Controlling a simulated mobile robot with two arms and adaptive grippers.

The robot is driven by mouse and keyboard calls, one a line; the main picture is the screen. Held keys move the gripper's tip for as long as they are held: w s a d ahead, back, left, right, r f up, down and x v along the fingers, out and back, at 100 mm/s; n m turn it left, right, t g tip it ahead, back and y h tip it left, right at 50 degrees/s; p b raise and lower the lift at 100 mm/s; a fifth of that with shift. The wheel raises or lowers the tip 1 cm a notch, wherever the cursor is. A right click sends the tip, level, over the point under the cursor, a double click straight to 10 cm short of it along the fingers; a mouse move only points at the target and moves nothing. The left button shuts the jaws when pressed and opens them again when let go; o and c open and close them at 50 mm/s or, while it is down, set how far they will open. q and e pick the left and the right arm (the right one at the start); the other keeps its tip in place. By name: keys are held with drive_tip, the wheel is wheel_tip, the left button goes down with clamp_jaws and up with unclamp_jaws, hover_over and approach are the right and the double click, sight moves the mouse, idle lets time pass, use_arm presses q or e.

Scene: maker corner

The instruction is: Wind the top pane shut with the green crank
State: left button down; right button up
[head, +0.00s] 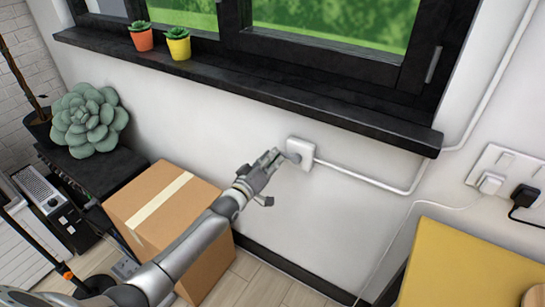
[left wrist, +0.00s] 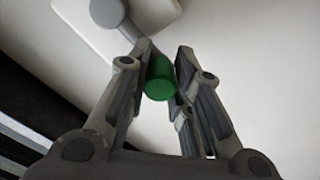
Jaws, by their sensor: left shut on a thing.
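The crank's green handle (left wrist: 161,78) shows in the left wrist view between the fingers of my left gripper (left wrist: 164,72). The gripper is shut on it. The crank's grey arm (left wrist: 115,18) runs up from near the fingertips to a white wall plate (left wrist: 72,10). In the head view, my left gripper (head: 276,161) reaches the white crank box (head: 303,152) on the wall under the window; the fingers hide the green handle there. The window (head: 330,48) shows only its lower part, so I cannot tell how the top pane stands. My right gripper is not in view.
Two small potted plants, orange (head: 142,38) and yellow (head: 178,45), stand on the black sill (head: 250,83). A cardboard box (head: 150,203) stands below my left arm. A white conduit (head: 365,180) runs right from the crank box. A yellow board (head: 455,270) is at lower right.

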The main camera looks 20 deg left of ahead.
use_arm(q)
drive_tip(key=shift+d+f+n+b, duration=0.15)
drive_tip(key=shift+f+n+b, duration=0.7)
drive_tip(key=shift+n, duration=0.75)
drive_tip(key=shift+f, duration=0.15)
drive_tip(key=c, duration=1.3)
unclamp_jaws()
drive_tip(key=shift+o, duration=0.2)
drive_tip(key=shift+s, duration=0.1)
drive_tip(key=s+a, duration=0.2)
drive_tip(key=s, duration=0.9)
drive_tip(key=shift+s+a, duration=0.15)
drive_tip(key=shift+s, duration=0.2)
